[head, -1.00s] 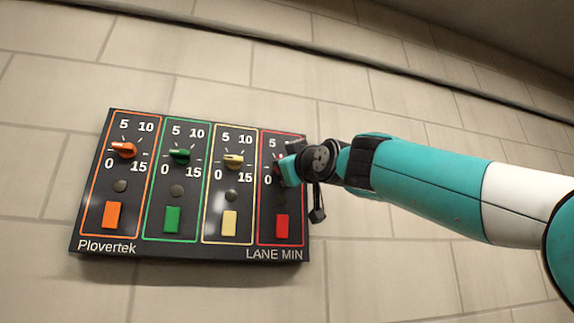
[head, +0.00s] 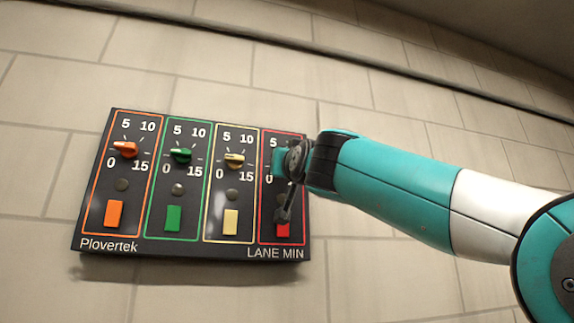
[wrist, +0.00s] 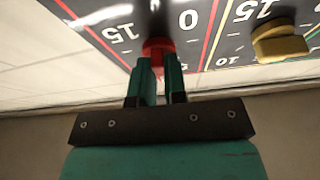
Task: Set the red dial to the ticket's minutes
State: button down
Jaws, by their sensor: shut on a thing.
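The black lane panel (head: 190,252) hangs on the wall with orange, green, yellow and red columns. My gripper (head: 280,163) is at the red column on the right, in front of its dial. In the wrist view my gripper (wrist: 159,68) is shut on the red dial (wrist: 158,44), with a teal finger on each side of it. The dial's pointer is hidden in the head view, and I cannot read its setting. The red column's "0" and "5" show beside the gripper. The red button (head: 283,232) is below, partly covered by my arm. No ticket is in view.
The orange dial (head: 125,149), green dial (head: 181,155) and yellow dial (head: 234,159) sit to the left. The yellow dial also shows close beside the gripper in the wrist view (wrist: 280,46). The tiled wall (head: 400,95) around the panel is bare.

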jog(key=m+h, duration=0.2)
jog(key=m, duration=0.1)
jog(key=m+h, duration=0.1)
jog(key=m, duration=0.3)
jog(key=shift+a+m+h, duration=0.2)
jog(key=shift+m+h, duration=0.1)
jog(key=shift+h, duration=0.1)
jog(key=shift+m, duration=0.5)
jog(key=c, duration=1.2)
grip_release()
jog(key=shift+o, duration=0.2)
jog(key=shift+s, duration=0.15)
jog(key=b+v, duration=1)
jog(key=v, duration=0.7)
jog(key=shift+s+b, duration=0.15)
jog(key=shift+b, duration=0.25)
jog(key=shift+a, duration=0.15)
